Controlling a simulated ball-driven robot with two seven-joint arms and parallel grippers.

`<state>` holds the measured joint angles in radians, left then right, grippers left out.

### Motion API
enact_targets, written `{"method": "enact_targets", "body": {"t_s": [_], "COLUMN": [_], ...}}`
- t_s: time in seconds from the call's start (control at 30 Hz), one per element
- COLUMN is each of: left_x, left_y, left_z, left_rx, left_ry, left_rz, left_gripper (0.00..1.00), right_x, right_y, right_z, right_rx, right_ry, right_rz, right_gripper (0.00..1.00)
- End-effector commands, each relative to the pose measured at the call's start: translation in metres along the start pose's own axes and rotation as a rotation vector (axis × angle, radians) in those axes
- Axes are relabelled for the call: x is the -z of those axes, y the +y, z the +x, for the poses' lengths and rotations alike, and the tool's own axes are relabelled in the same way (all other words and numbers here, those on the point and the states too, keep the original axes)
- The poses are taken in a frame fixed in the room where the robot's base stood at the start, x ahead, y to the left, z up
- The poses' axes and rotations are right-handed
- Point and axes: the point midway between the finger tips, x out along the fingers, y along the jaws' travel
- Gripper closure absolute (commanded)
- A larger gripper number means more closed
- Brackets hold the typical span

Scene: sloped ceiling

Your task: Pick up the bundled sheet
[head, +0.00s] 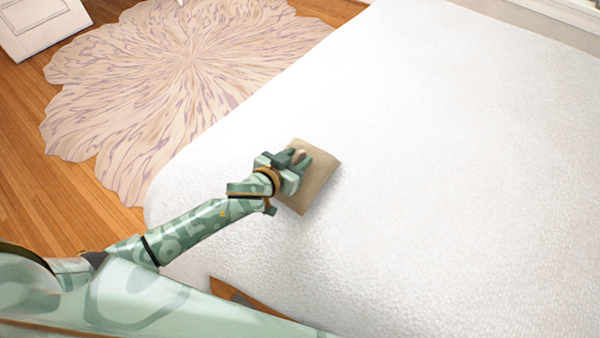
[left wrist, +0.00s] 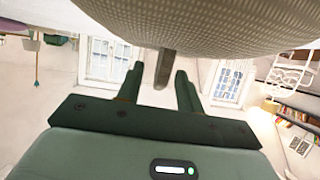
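The bundled sheet (head: 317,182) is a tan, squarish bundle lying on the white bed (head: 430,170). It fills the top of the left wrist view (left wrist: 220,22) as a beige, dotted surface. A short brownish tab (left wrist: 165,68) sticks out from it between my fingers. My left gripper (head: 300,156) is over the bundle in the head view. In the left wrist view its two fingers (left wrist: 160,88) are apart, one on each side of the tab, with gaps showing. Whether a finger touches the bundle is hard to tell. My right gripper is not in view.
The bed surface around the bundle is clear. A pale, petal-shaped rug (head: 180,75) lies on the wooden floor (head: 40,205) left of the bed. A white panelled piece (head: 40,25) stands at the top left. The left wrist view also shows windows (left wrist: 228,82) and shelves (left wrist: 292,112).

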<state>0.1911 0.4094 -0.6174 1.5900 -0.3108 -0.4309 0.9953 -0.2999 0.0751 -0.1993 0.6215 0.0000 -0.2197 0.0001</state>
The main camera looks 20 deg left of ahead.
Motion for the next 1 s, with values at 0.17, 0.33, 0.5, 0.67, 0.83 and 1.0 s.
{"method": "enact_targets", "body": {"t_s": [0.17, 0.33, 0.5, 0.67, 0.83, 1.0], "left_x": [0.0008, 0.0014, 0.0012, 0.0011, 0.0009, 0.0008], "left_y": [-0.0007, -0.0016, -0.0017, -0.0013, -0.0010, -0.0008], "left_z": [0.0105, 0.0084, 0.0081, 0.0083, 0.0085, 0.0087], "left_rx": [0.000, -0.001, -0.001, -0.001, -0.001, -0.001], "left_ry": [0.003, 0.004, 0.004, 0.004, 0.003, 0.003], "left_rz": [-0.002, -0.003, -0.003, -0.002, -0.002, -0.002], "left_gripper": [0.64, 0.66, 1.00, 1.00, 1.00, 1.00], "right_x": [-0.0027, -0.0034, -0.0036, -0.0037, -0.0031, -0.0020], "right_y": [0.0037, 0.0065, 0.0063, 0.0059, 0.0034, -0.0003], "right_z": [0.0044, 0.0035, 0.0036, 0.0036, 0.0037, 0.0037], "right_rx": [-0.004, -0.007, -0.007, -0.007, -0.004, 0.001], "right_ry": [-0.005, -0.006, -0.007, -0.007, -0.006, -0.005], "right_rz": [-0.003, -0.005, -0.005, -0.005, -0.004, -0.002], "right_gripper": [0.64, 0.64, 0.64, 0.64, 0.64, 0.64]}}
